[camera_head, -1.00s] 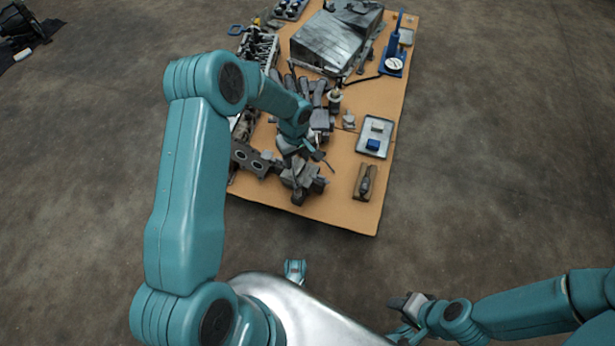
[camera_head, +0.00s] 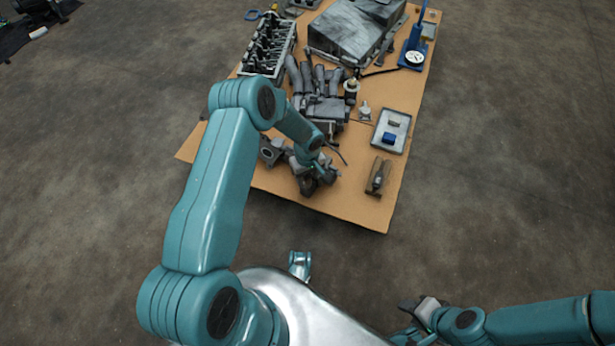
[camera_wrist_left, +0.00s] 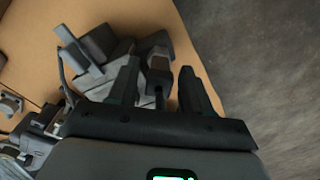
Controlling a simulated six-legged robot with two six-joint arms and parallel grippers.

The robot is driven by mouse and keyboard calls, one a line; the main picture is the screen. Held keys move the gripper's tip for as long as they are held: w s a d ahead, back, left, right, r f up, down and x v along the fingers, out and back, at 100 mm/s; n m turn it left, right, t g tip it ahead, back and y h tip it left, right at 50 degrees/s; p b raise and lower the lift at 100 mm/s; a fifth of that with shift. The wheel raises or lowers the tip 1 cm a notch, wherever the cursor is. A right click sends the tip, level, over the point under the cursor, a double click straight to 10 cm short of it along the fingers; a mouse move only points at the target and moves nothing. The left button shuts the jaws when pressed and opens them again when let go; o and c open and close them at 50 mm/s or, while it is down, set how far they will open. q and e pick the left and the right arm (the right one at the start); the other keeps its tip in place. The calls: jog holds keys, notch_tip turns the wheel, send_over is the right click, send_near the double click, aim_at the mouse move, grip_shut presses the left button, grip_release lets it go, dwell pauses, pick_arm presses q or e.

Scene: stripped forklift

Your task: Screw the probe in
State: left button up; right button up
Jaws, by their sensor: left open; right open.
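My left gripper (camera_head: 318,180) hangs low over a cluster of dark grey parts near the table's near edge. In the left wrist view its two fingers (camera_wrist_left: 160,78) are apart. A small brownish-grey block with a dark stem (camera_wrist_left: 159,68) shows between them, not visibly gripped; I cannot tell whether it is the probe. Grey angular metal parts (camera_wrist_left: 110,65) lie just beside the fingers. My right gripper (camera_head: 412,318) is open and empty, low at the bottom right, away from the table. No probe can be made out with certainty.
The cardboard-coloured table top (camera_head: 345,205) also bears a tray with a blue block (camera_head: 389,139), a brown block with a dark part (camera_head: 378,177), grey pipes (camera_head: 318,78), an engine head (camera_head: 268,47) and a blue stand with a gauge (camera_head: 413,55). The near right corner is clear.

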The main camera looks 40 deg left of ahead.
pick_arm(q)
jog(key=shift+f, duration=0.1)
jog(key=c, duration=0.9)
jog(key=shift+m, duration=0.5)
pick_arm(e)
jog(key=shift+w+f, duration=0.1)
jog(key=shift+f, duration=0.15)
pick_arm(q)
jog(key=shift+m+b, duration=0.45)
jog(key=shift+m, duration=0.15)
jog(key=m, duration=0.2)
jog(key=shift+m+b, duration=0.3)
jog(key=shift+b, duration=0.1)
jog(key=m, duration=0.3)
jog(key=shift+b, duration=0.3)
jog(key=shift+m, duration=1.6)
pick_arm(e)
jog(key=shift+w+d+f+t, duration=0.15)
jog(key=shift+w+f+t, duration=0.15)
jog(key=shift+w+f, duration=0.7)
pick_arm(q)
jog(key=shift+w, duration=0.1)
pick_arm(e)
jog(key=shift+s+f, duration=0.1)
jog(key=shift+s, duration=0.05)
